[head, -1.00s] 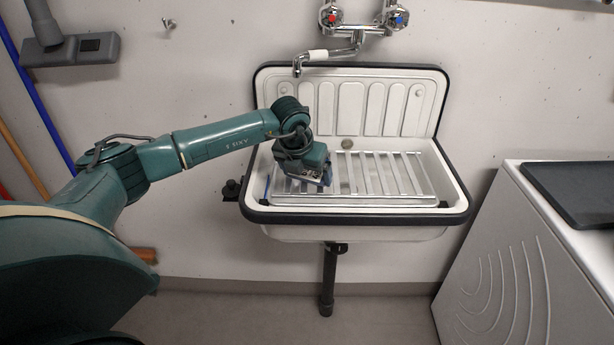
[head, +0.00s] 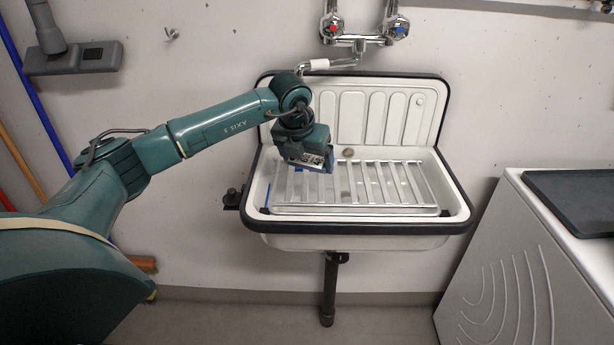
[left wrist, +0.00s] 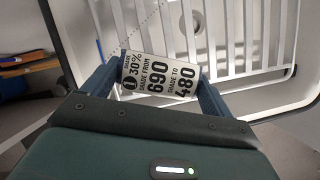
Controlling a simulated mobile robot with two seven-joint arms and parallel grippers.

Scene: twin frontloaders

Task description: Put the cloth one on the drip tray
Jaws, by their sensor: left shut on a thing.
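My left gripper (head: 311,167) is over the left rear part of the slatted metal rack (head: 400,186) in the white sink. In the head view the thing is small and partly hidden by the gripper. A dark, flat, rimmed tray (head: 575,197) lies on the white machine at the right. My right gripper is not in view.
The white sink (head: 360,227) has a dark rim, a high back and a wall tap (head: 358,42) above it. The white machine (head: 520,262) stands to the right, with a floor gap between. Blue and orange poles lean at the left. The dark tray's visible surface is bare.

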